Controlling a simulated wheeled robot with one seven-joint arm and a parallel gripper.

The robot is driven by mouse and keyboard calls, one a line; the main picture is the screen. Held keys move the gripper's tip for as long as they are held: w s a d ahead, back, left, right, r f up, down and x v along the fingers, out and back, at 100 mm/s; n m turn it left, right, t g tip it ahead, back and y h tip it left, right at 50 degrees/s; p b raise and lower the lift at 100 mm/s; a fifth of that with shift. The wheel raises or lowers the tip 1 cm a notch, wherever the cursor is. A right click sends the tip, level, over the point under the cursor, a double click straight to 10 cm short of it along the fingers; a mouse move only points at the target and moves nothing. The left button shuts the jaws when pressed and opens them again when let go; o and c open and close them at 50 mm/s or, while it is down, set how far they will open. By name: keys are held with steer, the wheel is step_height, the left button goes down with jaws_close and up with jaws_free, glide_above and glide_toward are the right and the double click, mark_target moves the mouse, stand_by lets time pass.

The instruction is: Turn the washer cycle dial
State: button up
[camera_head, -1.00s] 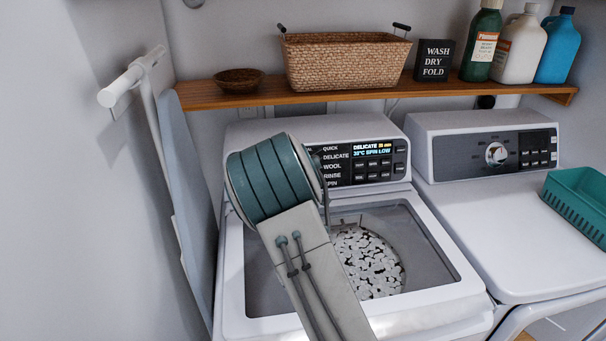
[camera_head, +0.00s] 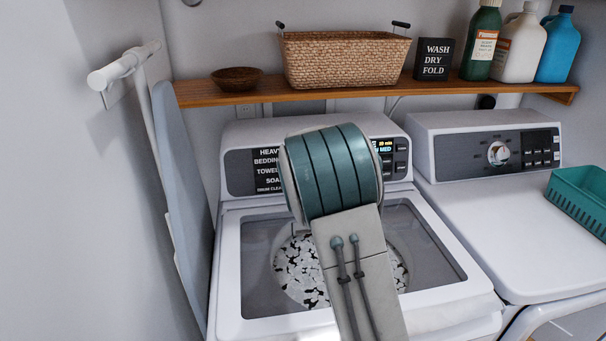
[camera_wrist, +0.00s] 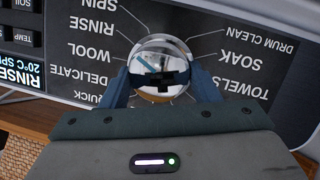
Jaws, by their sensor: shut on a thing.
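The washer (camera_head: 228,270) stands in the middle of the head view, with its control panel (camera_head: 237,178) at the back. My arm covers the dial in that view. In the wrist view the round, shiny dial (camera_wrist: 160,48) sits on the dark panel, ringed by upside-down cycle labels. A bluish mark on it slants to the upper left, towards the Wool and Rinse labels. My gripper (camera_wrist: 161,82) is shut on the dial, one blue finger on each side. The washer display (camera_wrist: 18,76) at the left edge reads RINSE and 20°C, cut off.
A dryer (camera_head: 500,230) with its own knob stands right of the washer, with a teal basket (camera_head: 580,200) on top. A wooden shelf (camera_head: 330,92) with a wicker basket and bottles runs above. A folded ironing board (camera_head: 180,190) stands at left.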

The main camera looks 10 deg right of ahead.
steer(key=shift+f, duration=0.1)
stand_by(0.3)
steer(key=o, duration=1)
steer(key=p+v, duration=0.3)
steer(key=v, duration=1.1)
steer(key=shift+d+p, duration=0.1)
steer(key=shift+p, duration=0.25)
